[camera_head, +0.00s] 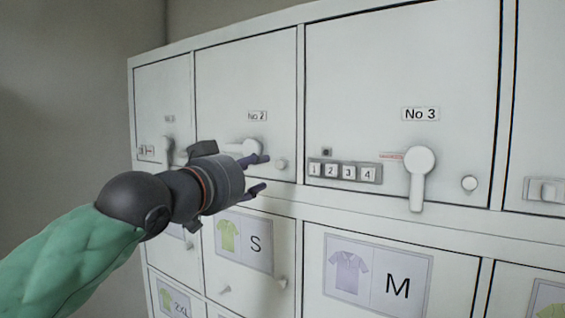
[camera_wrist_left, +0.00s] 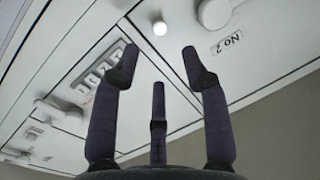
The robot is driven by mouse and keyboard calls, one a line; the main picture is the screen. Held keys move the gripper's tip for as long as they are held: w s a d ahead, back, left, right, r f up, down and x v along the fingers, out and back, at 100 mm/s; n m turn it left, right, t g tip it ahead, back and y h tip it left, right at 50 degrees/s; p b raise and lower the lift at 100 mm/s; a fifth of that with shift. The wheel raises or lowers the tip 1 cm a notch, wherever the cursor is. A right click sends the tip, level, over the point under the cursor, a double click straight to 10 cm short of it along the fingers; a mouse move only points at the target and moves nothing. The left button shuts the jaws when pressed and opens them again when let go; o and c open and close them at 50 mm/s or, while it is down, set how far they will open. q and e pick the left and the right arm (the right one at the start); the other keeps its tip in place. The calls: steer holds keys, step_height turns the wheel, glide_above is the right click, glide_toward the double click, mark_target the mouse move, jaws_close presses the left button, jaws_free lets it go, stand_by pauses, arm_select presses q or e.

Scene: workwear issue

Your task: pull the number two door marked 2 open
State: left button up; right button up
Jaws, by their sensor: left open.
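The No 2 door (camera_head: 225,85) is in the upper row of a white locker bank and looks shut. Its label (camera_head: 257,116) reads No 2; the label also shows upside down in the left wrist view (camera_wrist_left: 229,42). A white handle (camera_head: 243,147) sits below the label, partly hidden behind my left gripper. A small round knob (camera_head: 281,164) is right of it. My left gripper (camera_head: 262,174) is open and empty in front of the door's lower part, with its fingers apart. In the left wrist view the handle (camera_wrist_left: 214,12) lies beyond the fingers at the top edge. My right gripper is out of view.
The No 3 door (camera_head: 400,60) is to the right, with a numbered keypad (camera_head: 345,172), a protruding handle (camera_head: 419,178) and a round knob (camera_head: 469,183). Below are shut doors with shirt pictures marked S (camera_head: 243,240) and M (camera_head: 376,276). A bare wall is at the left.

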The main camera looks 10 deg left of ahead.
mark_target(279, 165)
arm_select(q)
steer(key=p+x, duration=0.3)
steer(key=x, duration=0.5)
steer(key=shift+w+d, duration=0.1)
steer(key=shift+w, duration=0.55)
steer(key=shift+w+d+f, duration=0.1)
steer(key=shift+w+d, duration=0.05)
steer(key=shift+w, duration=0.25)
steer(key=shift+s, duration=0.15)
jaws_close()
